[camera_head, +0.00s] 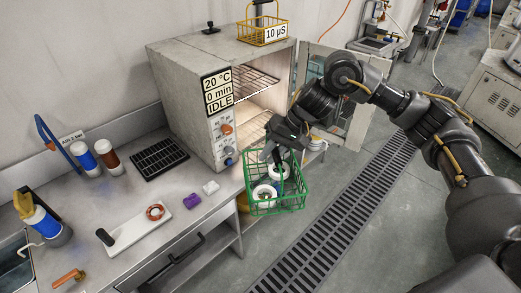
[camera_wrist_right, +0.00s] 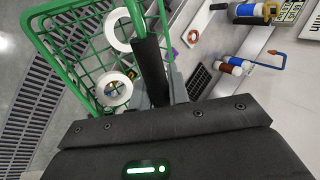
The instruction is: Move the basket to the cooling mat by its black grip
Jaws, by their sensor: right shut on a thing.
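The green wire basket (camera_head: 289,205) hangs from my right gripper (camera_head: 278,153), in front of the open oven and near the bench's right end. White rings (camera_head: 264,192) lie in it. My right gripper is shut on the basket's black grip (camera_wrist_right: 150,72), which shows in the right wrist view beside the green mesh (camera_wrist_right: 75,45). The black ridged cooling mat (camera_head: 160,158) lies empty on the bench, left of the oven; it also shows in the right wrist view (camera_wrist_right: 198,80). My left gripper is not in view.
The grey oven (camera_head: 185,85) stands open, its display reading 20 °C, 0 min, IDLE. A yellow basket (camera_head: 262,33) sits on top. Blue and brown bottles (camera_head: 107,153) stand left of the mat. A purple block (camera_head: 193,202) and a white board (camera_head: 140,224) lie in front.

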